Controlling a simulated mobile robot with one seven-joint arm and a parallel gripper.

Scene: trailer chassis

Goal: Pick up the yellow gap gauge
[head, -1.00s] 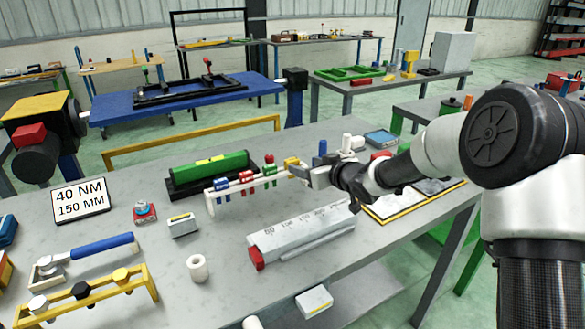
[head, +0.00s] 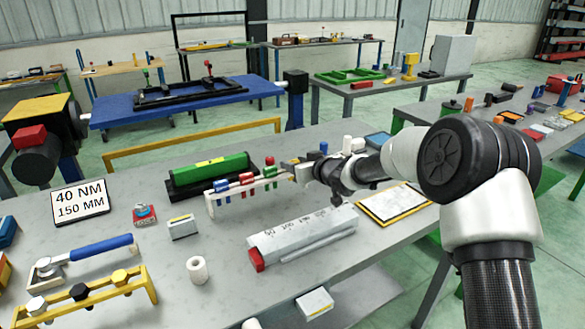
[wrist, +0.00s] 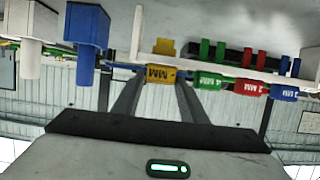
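The yellow gap gauge (wrist: 162,74) shows in the wrist view as a yellow tag marked MM, hanging at the white rack (wrist: 220,72) beside the green, red and blue gauges. My gripper (wrist: 161,83) has one finger on each side of the tag, with almost no gap showing. Whether the fingers press on it cannot be told. In the head view my gripper (head: 292,172) is at the right end of the white rack (head: 213,206) and mostly hides the yellow gauge. The blue, green and red gauges (head: 222,185) hang further left on the rack.
A green block in a black holder (head: 208,170) stands behind the rack. A grey labelled bar (head: 300,238) lies in front. A blue post (wrist: 87,35) and a white post (wrist: 30,40) stand close to my gripper. A framed white panel (head: 396,204) lies to the right.

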